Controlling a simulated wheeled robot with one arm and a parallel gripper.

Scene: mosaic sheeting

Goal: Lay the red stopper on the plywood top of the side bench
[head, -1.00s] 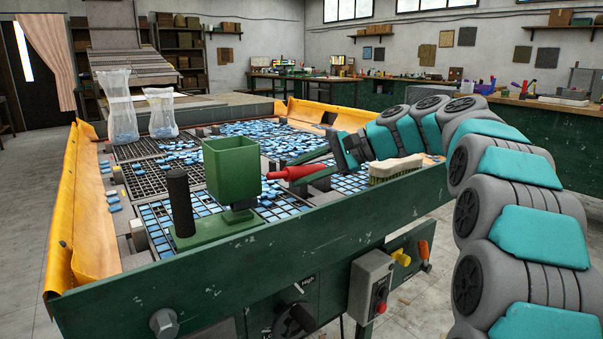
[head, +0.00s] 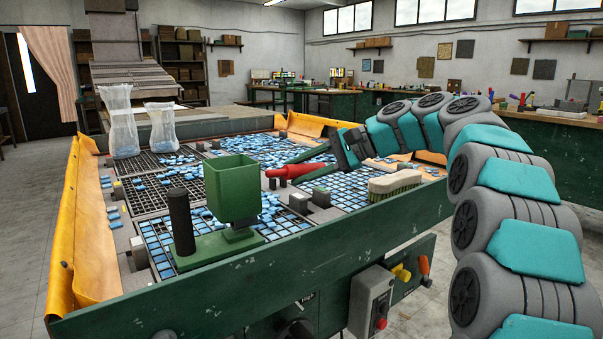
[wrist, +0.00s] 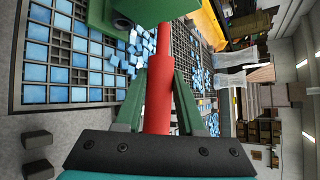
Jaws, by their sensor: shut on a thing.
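The red stopper (head: 290,171) is in my gripper (head: 306,157), above the tile-covered table and to the right of the green square cup (head: 232,187). In the wrist view the stopper (wrist: 159,95) lies between the two green fingers of my gripper (wrist: 157,85), which are shut on it. Its far end is near the green cup's stand. A long green bench with a pale plywood top (head: 560,118) stands at the right, beyond my arm; it seems to be the side bench. Several tools and a grey box are on it.
The work table has a green front rail (head: 300,255) and grids of blue tiles. A brush (head: 394,184) lies near its right corner. Two clear bags (head: 121,130) stand at the back left. A black post (head: 181,223) rises beside the cup. Open floor lies between table and right bench.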

